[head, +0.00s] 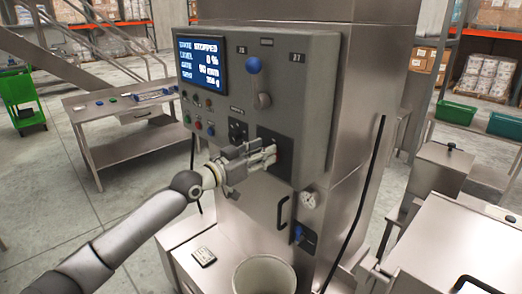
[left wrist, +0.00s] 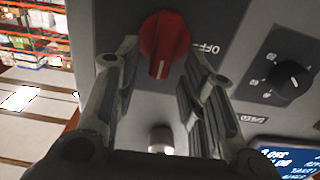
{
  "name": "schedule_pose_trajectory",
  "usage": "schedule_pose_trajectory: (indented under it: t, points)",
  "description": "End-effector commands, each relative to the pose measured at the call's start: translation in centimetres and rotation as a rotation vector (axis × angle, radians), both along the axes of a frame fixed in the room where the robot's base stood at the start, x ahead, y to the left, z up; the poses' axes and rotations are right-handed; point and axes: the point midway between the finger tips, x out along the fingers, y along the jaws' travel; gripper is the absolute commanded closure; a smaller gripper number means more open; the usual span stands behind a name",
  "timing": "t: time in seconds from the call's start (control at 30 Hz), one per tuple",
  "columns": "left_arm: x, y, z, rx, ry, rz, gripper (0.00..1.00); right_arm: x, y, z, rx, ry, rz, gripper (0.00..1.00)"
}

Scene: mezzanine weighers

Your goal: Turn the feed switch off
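The feed switch is a red rotary knob (left wrist: 165,40) on a dark plate, at the top of the left wrist view. Its white mark points down in that picture, and an upside-down OFF label is to its right. My left gripper (left wrist: 164,55) is open, with one finger on each side of the knob. A slight gap shows on the left side; contact on the right is unclear. My right gripper is not in view.
The grey control box (head: 315,90) carries a screen (head: 200,62) reading STOPPED, a blue-knobbed lever (head: 254,66) and several buttons. A black selector (left wrist: 290,80) is beside the red knob. Below are a handle (head: 283,212), a gauge (head: 309,200) and a pale bucket (head: 264,275).

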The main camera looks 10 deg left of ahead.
Motion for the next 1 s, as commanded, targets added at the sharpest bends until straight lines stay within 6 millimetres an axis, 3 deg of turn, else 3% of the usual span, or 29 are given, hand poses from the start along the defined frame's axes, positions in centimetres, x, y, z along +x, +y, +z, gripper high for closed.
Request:
schedule_pose_trajectory:
  t: [0.23, 0.53, 1.0]
  points:
    - [0.05, -0.07, 0.02, -0.001, -0.001, -0.001, 0.62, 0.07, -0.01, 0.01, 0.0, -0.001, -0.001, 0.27]
    - [0.03, -0.04, 0.03, -0.001, -0.001, 0.0, 1.0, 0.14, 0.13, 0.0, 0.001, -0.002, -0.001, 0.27]
    - [0.15, 0.12, -0.03, -0.073, 0.045, 0.0, 1.0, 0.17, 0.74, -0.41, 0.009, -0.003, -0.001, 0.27]
